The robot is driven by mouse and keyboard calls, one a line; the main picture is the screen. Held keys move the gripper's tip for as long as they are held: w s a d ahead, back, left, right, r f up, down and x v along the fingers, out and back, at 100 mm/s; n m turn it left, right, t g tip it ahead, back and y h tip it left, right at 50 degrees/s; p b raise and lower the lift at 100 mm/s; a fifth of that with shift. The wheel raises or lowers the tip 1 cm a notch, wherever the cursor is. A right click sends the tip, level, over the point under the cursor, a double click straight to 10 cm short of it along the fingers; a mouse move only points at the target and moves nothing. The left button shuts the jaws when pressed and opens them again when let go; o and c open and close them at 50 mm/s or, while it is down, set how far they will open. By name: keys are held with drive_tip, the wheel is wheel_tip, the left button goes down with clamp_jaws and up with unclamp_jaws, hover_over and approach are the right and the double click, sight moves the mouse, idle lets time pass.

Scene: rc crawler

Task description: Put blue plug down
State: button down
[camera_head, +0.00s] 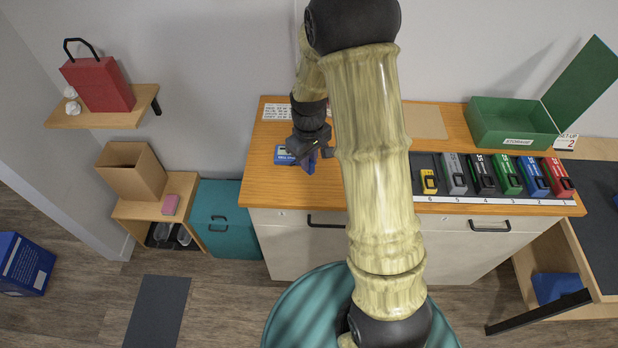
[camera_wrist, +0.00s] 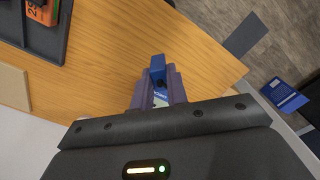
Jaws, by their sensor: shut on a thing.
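The blue plug (camera_wrist: 157,68) sits between the two fingers of my gripper (camera_wrist: 158,82) in the wrist view, its blue end showing past the fingertips. My gripper is shut on it. In the head view my gripper (camera_head: 309,160) is low over the left part of the wooden counter (camera_head: 270,187). A blue item with a pale label (camera_head: 285,155) shows right beside the fingers there. I cannot tell whether the held plug touches the counter, and its lower part is hidden by the fingers.
A dark tray (camera_head: 425,160) holds several coloured packs and a yellow one on the right. An open green box (camera_head: 510,125) stands behind it. A tan pad (camera_head: 424,121) lies at the back. My arm hides the counter's middle; its front left is clear.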

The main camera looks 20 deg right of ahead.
drive_tip(key=shift+f, duration=1.55)
drive_tip(key=shift+f+p, duration=0.65)
drive_tip(key=shift+f, duration=1.45)
drive_tip(key=shift+f, duration=0.15)
drive_tip(key=c, duration=1.4)
unclamp_jaws()
